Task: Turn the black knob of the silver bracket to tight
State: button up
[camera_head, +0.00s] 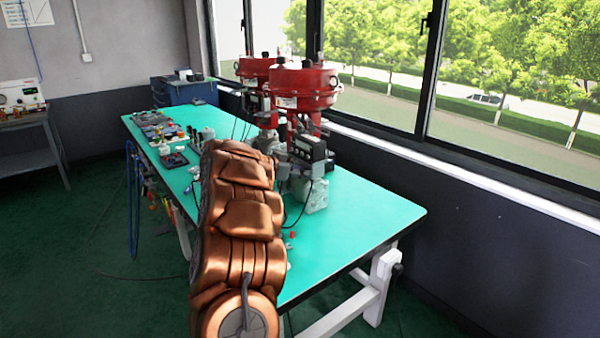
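Two valve assemblies with red round actuators stand on the green bench, the nearer red actuator (302,86) in front of the other (256,68). A black box-shaped positioner (308,149) sits on the nearer one, above a silver-grey valve body (312,194). I cannot make out the silver bracket or its black knob at this size; my arm covers part of this area. My copper-coloured arm reaches from the bottom of the picture up to the left side of the valves. My gripper does not show; the far end of my arm is beside the valve bodies.
The green bench top (375,205) is clear to the right of the valves. Small parts and trays (160,130) lie at its far left end. A blue cabinet (184,90) stands behind it. Windows and a wall run along the right. A side table (30,160) stands at left.

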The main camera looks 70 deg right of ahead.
jog(key=shift+a, duration=0.1)
jog(key=v, duration=1.1)
jog(key=shift+a+r, duration=0.2)
jog(key=shift+a, duration=0.15)
jog(key=shift+w, duration=0.1)
